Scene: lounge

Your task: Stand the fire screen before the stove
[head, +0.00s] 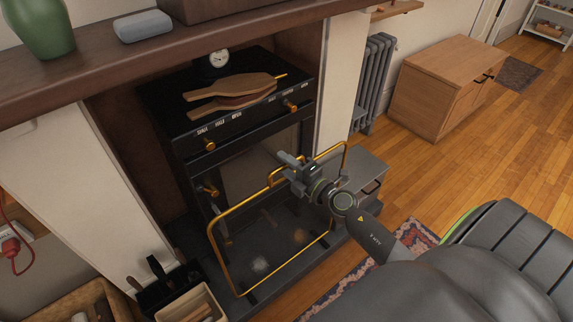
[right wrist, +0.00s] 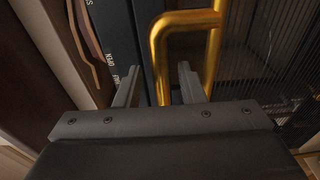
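The fire screen (head: 222,261) has a brass tube frame and fine dark mesh. In the head view it stands upright on the dark hearth in front of the black stove (head: 190,135). My right gripper (head: 284,166) is at the screen's top edge, by the brass handle. In the right wrist view its two fingers (right wrist: 159,88) are apart, with the brass handle tube (right wrist: 160,60) between them. A gap shows on each side of the tube. The mesh (right wrist: 265,60) shows at the right there. My left gripper is not in view.
Bellows (head: 232,92) and a round dial (head: 218,60) are on the stove top. A grey box with a handle (head: 363,172) stands right of the screen. A tool holder (head: 165,288) and wooden bin (head: 192,304) stand at the front left. A patterned rug (head: 415,236) lies in front.

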